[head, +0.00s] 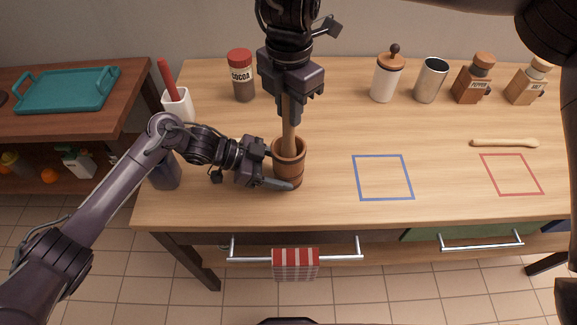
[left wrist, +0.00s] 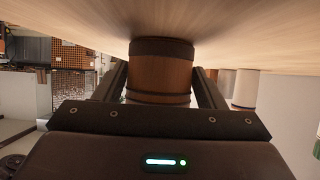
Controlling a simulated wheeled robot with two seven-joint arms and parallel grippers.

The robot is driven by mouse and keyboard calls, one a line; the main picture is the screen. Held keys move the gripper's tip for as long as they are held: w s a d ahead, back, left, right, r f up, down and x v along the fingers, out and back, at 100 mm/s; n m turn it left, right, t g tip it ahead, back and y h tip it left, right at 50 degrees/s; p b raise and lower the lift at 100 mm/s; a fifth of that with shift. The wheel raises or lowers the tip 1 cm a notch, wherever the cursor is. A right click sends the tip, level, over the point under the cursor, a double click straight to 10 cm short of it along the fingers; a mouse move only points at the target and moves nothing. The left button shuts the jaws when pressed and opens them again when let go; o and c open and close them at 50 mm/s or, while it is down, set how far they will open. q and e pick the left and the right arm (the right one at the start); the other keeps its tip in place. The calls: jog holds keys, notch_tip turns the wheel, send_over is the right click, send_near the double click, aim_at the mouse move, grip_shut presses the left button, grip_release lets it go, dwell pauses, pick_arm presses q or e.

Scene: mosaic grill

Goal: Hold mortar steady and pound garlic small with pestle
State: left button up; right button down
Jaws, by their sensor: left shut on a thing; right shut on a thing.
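The wooden mortar (head: 289,160) stands upright on the table, left of the middle, with dark bands around it. My left gripper (head: 283,170) is shut on the mortar from the left side. In the left wrist view the mortar (left wrist: 160,75) sits between the two fingers. My right gripper (head: 289,105) comes down from above and is shut on the wooden pestle (head: 289,128). The pestle is upright, with its lower end inside the mortar. The garlic is not visible; the mortar's inside is mostly hidden by the pestle and rim.
A cocoa jar (head: 242,77) and a white holder with a red-handled tool (head: 177,103) stand at the back left. Blue (head: 383,199) and red (head: 511,174) outlines and a wooden utensil (head: 504,143) lie right.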

jog(key=shift+r, duration=0.8)
jog(key=shift+f, duration=2.2)
jog(key=shift+r, duration=2.2)
jog(key=shift+r, duration=0.1)
jog(key=shift+r, duration=2.45)
pick_arm(q)
jog(key=o, duration=1.2)
jog(key=shift+o, duration=0.2)
